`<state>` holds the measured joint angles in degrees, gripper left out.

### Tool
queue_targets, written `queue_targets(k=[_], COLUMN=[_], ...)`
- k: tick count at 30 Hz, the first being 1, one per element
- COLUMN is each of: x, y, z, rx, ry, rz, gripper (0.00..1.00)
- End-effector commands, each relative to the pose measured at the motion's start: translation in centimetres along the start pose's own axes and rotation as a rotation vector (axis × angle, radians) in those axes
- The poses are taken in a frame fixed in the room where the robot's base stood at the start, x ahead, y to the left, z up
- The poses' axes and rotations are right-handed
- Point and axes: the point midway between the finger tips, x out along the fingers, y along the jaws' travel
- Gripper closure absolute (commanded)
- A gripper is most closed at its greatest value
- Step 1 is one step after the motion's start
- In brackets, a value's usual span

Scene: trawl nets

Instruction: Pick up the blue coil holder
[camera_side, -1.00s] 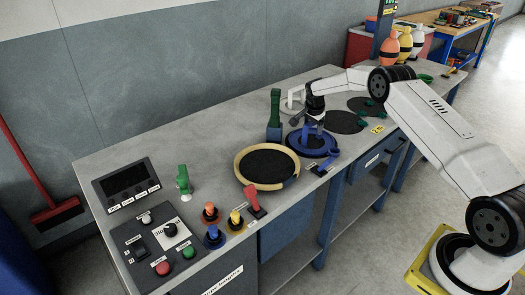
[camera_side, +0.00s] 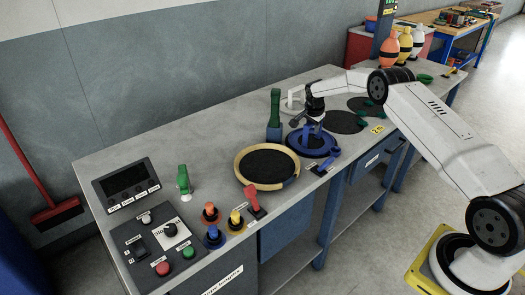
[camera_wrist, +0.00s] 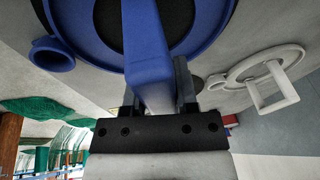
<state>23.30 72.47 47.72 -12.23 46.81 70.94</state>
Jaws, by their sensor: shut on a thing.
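The blue coil holder (camera_side: 328,151) is a round blue ring with an upright blue handle, at the middle right of the bench in the side view. My gripper (camera_side: 313,116) is above it, with its fingers around the handle. In the wrist view the blue handle (camera_wrist: 147,55) runs down between the two fingers of my gripper (camera_wrist: 159,95), which are shut on it. The blue ring and a small blue loop show at the top of that view. I cannot tell whether the holder touches the bench.
A tan ring with a dark centre (camera_side: 241,170) lies left of the holder. A green-topped post (camera_side: 275,112) stands close behind. A white holder with a square handle (camera_wrist: 272,85) lies nearby. Dark round mats (camera_side: 345,122) are to the right. A control panel (camera_side: 155,245) is at the front left.

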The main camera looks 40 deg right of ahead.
Motion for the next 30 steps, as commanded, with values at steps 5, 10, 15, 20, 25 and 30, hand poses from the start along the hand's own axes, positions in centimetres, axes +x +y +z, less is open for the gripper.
queue_targets(k=[5,10,15,20,25,30], x=[0.0,-0.2,-1.0,-2.6,-4.0,-5.5], y=[0.0,-0.1,-0.2,-0.5,0.0,0.8], z=[0.0,-0.1,-0.3,-0.7,-0.8,-0.6], rx=[0.001,0.001,0.001,0.002,0.001,0.000], ry=[0.001,0.001,0.001,0.003,0.002,0.002], rz=[-0.002,-0.002,-0.002,-0.004,-0.001,-0.001], gripper=[1.00,1.00,1.00,1.00,1.00,1.00])
